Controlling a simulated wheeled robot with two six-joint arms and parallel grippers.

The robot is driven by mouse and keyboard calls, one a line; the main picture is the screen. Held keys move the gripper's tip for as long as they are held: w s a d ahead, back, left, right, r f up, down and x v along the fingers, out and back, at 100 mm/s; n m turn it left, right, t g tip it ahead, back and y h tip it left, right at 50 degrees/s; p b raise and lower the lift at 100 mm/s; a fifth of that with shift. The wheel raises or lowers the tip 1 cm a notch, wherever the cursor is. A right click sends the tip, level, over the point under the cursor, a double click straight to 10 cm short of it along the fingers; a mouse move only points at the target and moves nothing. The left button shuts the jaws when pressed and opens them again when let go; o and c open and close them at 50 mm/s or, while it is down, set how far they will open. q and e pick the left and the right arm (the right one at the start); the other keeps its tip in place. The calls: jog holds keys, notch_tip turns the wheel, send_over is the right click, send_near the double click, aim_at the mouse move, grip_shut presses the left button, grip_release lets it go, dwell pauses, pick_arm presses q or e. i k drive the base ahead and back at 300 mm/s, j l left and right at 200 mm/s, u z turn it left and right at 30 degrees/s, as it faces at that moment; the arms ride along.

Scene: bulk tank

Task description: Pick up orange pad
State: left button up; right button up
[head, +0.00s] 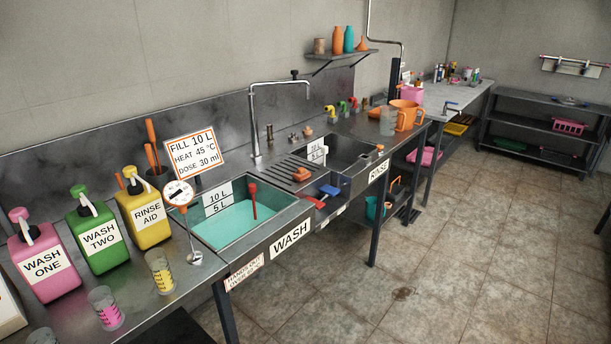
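A small orange block that looks like the orange pad (302,174) lies on the metal ledge between the wash sink and the rinse sink. Dark slim items lie beside it, too small to make out. Neither of my grippers is in view.
The wash sink (292,217) holds green liquid and a red-handled tool. Red and blue brushes (323,196) lie in a small basin beside it. Pink, green and yellow bottles stand at left. An orange jug (407,114) stands beyond the rinse sink (345,147). The tiled floor at right is clear.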

aim_at(302, 174)
jog(key=i+l, duration=0.85)
jog(key=i, duration=0.2)
